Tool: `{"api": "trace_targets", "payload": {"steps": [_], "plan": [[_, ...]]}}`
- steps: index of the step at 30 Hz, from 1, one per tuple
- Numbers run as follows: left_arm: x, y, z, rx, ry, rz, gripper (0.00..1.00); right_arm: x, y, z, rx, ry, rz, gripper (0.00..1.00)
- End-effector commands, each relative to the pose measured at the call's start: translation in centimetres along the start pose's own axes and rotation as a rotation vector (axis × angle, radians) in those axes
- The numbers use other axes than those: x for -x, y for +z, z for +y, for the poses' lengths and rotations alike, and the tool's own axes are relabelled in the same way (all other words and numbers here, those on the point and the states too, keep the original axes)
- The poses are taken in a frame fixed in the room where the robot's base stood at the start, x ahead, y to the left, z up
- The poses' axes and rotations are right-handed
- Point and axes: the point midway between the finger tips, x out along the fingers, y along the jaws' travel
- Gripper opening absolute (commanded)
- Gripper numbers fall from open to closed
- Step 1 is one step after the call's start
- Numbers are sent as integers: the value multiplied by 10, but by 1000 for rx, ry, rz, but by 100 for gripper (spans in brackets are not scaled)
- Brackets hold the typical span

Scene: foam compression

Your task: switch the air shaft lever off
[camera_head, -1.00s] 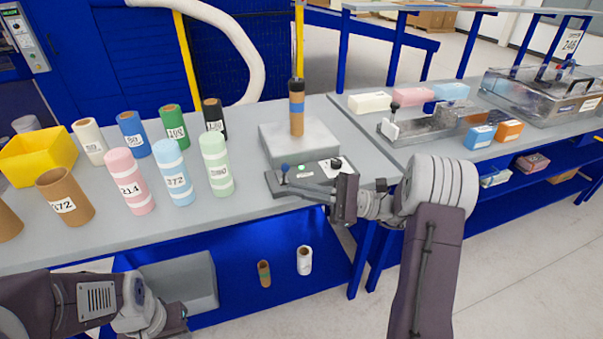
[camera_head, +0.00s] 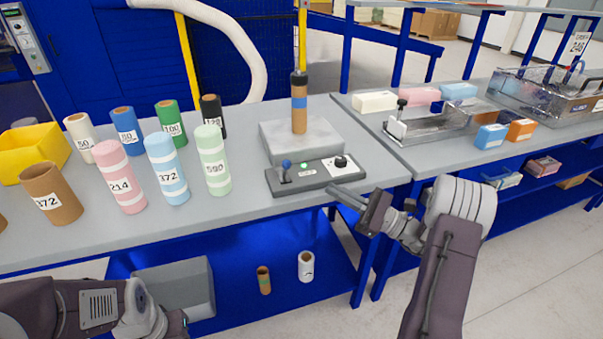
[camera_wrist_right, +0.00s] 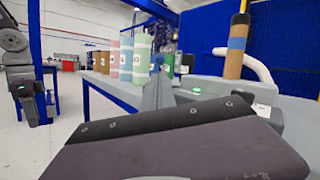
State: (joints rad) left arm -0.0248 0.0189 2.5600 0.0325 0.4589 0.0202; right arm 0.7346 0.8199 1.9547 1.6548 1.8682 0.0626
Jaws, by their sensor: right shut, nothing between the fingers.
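A grey control box (camera_head: 318,186) lies at the front edge of the table, below the grey block and post. The lever with a blue knob (camera_head: 286,164) stands roughly upright at the box's left end. A green light (camera_head: 304,166) shows beside it, and also in the right wrist view (camera_wrist_right: 196,90). My right gripper (camera_head: 333,189) is shut and empty, its fingers pointing left by the box's front right, apart from the lever. In the right wrist view the blue knob (camera_wrist_right: 158,60) appears just beyond the fingertips. My left gripper is mostly cut off at bottom left.
A black knob (camera_head: 341,161) sits on the box's right end. A brown core (camera_head: 299,118) stands on the post behind. Several coloured rolls, such as the green one (camera_head: 214,165), stand to the left.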

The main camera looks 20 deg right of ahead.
Motion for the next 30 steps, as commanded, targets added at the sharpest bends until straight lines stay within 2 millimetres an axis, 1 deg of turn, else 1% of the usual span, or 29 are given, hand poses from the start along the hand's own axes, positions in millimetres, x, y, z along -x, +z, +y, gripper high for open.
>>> {"api": "trace_targets", "payload": {"steps": [1,3,9,12,15,20,30], "plan": [[0,0,0,0,0,0,36,-12,0,2,-1,6,-2,0],[0,0,0,0,0,0,36,-28,0,1,0,5,-1,0],[0,0,0,0,0,0,36,-70,0,2,0,5,-2,0],[0,0,0,0,0,0,36,-85,0,1,-1,3,-2,0],[0,0,0,0,0,0,36,-95,0,1,-1,2,0,0],[0,0,0,0,0,0,36,-102,0,0,0,1,-1,0],[2,0,0,0,0,0,36,-102,1,0,-3,0,2,0]]}}
